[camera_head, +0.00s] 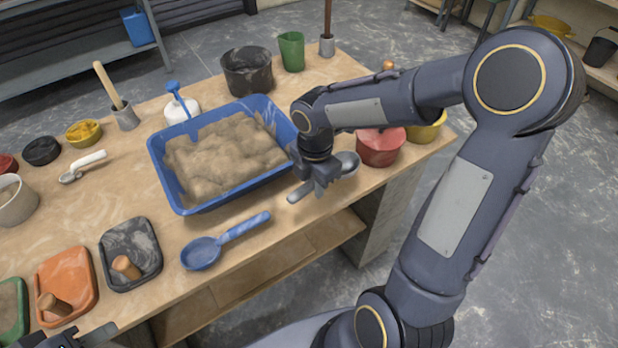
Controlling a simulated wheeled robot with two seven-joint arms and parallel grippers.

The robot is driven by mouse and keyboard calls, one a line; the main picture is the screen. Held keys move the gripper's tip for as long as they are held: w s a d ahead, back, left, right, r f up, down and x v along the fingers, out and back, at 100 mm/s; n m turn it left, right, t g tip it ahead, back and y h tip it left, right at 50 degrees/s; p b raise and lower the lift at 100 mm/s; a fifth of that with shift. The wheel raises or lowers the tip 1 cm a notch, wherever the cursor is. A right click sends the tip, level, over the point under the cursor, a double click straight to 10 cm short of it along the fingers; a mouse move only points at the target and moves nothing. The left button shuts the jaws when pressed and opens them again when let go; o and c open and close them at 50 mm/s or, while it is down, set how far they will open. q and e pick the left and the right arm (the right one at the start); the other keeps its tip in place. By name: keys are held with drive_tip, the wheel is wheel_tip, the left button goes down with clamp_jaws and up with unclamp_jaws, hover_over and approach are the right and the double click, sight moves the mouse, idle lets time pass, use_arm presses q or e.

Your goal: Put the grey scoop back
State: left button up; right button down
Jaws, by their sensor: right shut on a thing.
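The grey scoop (348,160) is in my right gripper (318,186), which is shut on its handle. The scoop's round bowl points to the right and the handle end sticks out to the left. Gripper and scoop are at the right end of the blue tub (162,165), near the table's front edge. I cannot tell whether the scoop touches the table. My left gripper (82,340) shows only in part at the bottom left edge, so its jaws cannot be judged.
A blue scoop (203,252) lies in front of the tub of sandy mortar (222,155). A red bucket (380,146) and a yellow bucket (427,131) stand right of my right gripper. Black (131,252) and orange (66,284) trays with wooden handles lie at the front left.

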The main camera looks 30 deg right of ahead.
sight(314, 205)
drive_tip(key=shift+f, duration=0.2)
drive_tip(key=shift+f+b, duration=1.9)
drive_tip(key=shift+b, duration=0.1)
drive_tip(key=shift+f, duration=0.4)
drive_tip(key=c, duration=1.2)
unclamp_jaws()
drive_tip(key=shift+o, duration=0.2)
drive_tip(key=shift+r, duration=0.1)
wheel_tip(314, 205, up, 7)
drive_tip(key=shift+p, duration=0.4)
drive_tip(key=shift+r, duration=0.35)
